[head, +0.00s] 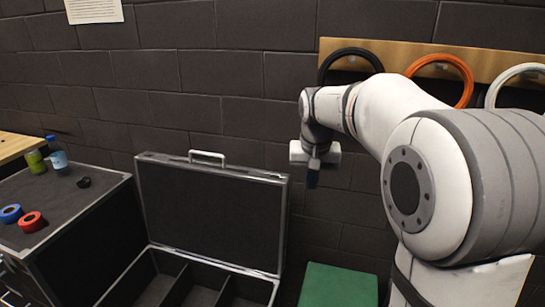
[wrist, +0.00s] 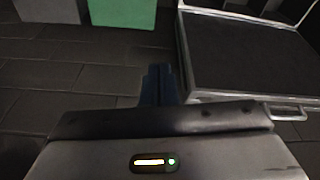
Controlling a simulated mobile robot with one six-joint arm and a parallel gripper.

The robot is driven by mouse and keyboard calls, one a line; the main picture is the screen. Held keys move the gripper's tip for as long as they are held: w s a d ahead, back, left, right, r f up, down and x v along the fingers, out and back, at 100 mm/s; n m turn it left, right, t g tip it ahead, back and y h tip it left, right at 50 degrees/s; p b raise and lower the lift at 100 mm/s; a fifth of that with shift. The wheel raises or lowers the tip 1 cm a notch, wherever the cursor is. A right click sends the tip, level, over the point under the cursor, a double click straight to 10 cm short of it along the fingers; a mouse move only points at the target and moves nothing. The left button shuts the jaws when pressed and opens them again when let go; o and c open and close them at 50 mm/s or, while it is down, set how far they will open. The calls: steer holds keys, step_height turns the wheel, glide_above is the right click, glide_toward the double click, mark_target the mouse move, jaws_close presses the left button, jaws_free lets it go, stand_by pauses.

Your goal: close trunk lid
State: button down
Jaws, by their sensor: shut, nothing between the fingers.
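The trunk (head: 125,291) stands on the floor, its lower box split by dividers into compartments. Its dark lid (head: 213,214) with a metal rim stands open, raised near upright by the wall, with a pale handle (head: 207,156) on its top edge. In the wrist view the lid (wrist: 250,55) fills the upper right, and the handle (wrist: 287,114) shows at its edge. My gripper (head: 313,180) hangs to the right of the lid's upper right corner, apart from it, fingers downward. In the wrist view its dark fingers (wrist: 158,84) are together, with nothing between them.
A dark case (head: 75,215) at left bears a blue tape roll (head: 10,213), a red tape roll (head: 32,222), a bottle (head: 57,156) and a green can (head: 35,161). A green box (head: 338,287) stands right of the trunk. Coiled cables hang on a wooden rail (head: 400,53).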

steer(key=w+a+f+m+p, duration=0.1)
steer(key=w+a+p, duration=0.2)
steer(key=w, duration=0.9)
steer(key=w+a+f+m+p, duration=0.1)
steer(key=w+a+p, duration=0.1)
steer(key=w, duration=1)
steer(key=x, duration=0.3)
steer(key=p+x, duration=0.1)
steer(key=x, duration=0.3)
steer(key=p+x, duration=0.1)
steer(key=x, duration=0.3)
steer(key=shift+w+a, duration=0.2)
steer(key=shift+w, duration=0.15)
